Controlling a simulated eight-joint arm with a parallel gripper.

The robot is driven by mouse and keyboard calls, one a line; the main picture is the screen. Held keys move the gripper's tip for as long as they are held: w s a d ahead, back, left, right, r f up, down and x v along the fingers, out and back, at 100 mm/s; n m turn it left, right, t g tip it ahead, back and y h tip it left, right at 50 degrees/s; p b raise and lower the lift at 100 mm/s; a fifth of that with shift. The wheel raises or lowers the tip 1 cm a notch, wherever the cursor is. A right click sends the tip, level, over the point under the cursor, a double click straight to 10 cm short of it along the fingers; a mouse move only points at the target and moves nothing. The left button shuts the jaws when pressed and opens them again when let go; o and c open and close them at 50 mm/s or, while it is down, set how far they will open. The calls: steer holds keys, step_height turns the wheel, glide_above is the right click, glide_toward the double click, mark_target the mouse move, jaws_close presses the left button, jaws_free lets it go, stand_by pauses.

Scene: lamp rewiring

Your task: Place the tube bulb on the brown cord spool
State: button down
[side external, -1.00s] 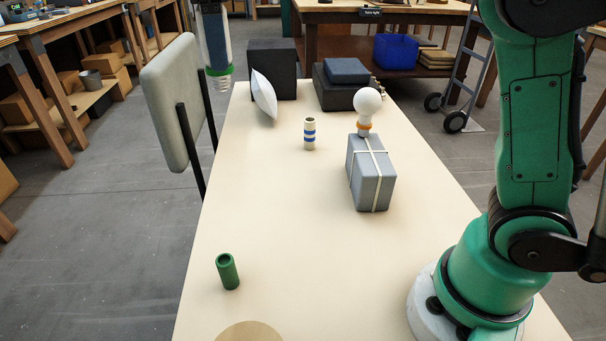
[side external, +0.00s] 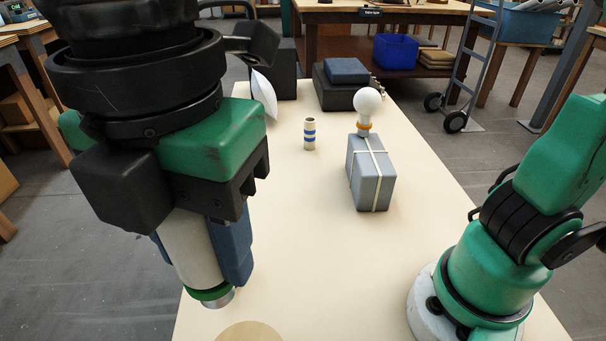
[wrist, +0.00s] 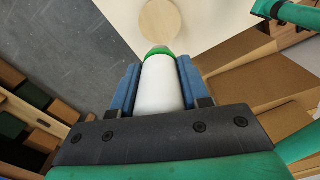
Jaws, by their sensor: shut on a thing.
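My gripper (side external: 203,265) is shut on the tube bulb (side external: 190,250), a white tube with a green collar and a metal end cap. It hangs cap down, slightly tilted, over the near left part of the table. In the wrist view the tube bulb (wrist: 159,88) lies between the blue fingers of my gripper (wrist: 159,68), its green end pointing away. A round tan disc (side external: 248,333) is cut off by the bottom edge of the side view; the disc (wrist: 159,20) is whole beyond the bulb's end in the wrist view. I cannot tell whether it is the brown cord spool.
A cream tube with blue bands (side external: 309,133) stands mid-table. A grey strapped block (side external: 371,172) and a white round bulb (side external: 367,103) are to its right. A white pillow (side external: 264,94) and dark blocks (side external: 340,88) are at the back. The table's centre is clear.

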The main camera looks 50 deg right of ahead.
step_height(320, 180, down, 13)
steer(key=shift+f, duration=0.2)
stand_by(0.3)
steer(key=shift+f, duration=0.1)
steer(key=shift+c, duration=2.1)
jaws_free()
